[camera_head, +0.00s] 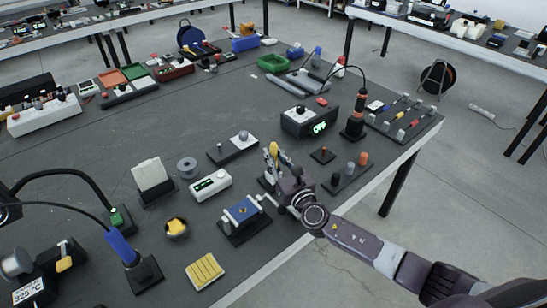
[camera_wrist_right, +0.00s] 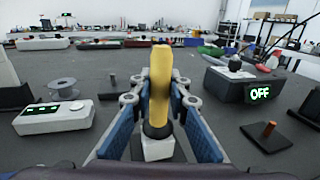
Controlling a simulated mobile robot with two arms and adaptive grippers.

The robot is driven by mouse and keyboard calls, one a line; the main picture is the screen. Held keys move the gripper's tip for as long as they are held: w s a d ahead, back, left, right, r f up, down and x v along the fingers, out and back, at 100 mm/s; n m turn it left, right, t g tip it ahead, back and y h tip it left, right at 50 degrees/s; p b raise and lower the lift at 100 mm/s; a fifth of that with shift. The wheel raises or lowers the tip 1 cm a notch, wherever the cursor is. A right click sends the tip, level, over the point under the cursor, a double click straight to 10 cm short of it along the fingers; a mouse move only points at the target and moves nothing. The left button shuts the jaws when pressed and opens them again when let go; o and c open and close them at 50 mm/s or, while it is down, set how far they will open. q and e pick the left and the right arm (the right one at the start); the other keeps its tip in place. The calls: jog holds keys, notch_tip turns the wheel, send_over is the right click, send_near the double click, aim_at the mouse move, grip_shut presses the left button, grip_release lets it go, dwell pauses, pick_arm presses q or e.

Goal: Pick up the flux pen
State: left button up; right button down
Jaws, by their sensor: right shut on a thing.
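My right gripper (camera_head: 277,166) is at the front part of the dark workbench, with its arm coming in from the lower right. It is shut on an upright yellow pen-like thing, which I take to be the flux pen (camera_head: 273,149). In the right wrist view the pen (camera_wrist_right: 160,82) stands between the two blue-padded fingers (camera_wrist_right: 158,100), with a dark collar and a white block at its lower end. I cannot tell whether its lower end is clear of the bench. My left gripper does not show.
A blue-topped vise-like fixture (camera_head: 242,212) stands just left of the gripper. A small white device (camera_head: 211,185) and a grey spool (camera_head: 187,167) lie further left. A station reading OFF (camera_head: 311,122) is behind to the right. A rack of small posts (camera_head: 349,175) is close on the right.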

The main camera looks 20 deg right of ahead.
notch_tip(320, 180, up, 19)
jog(key=p, duration=0.6)
jog(key=shift+r, duration=0.15)
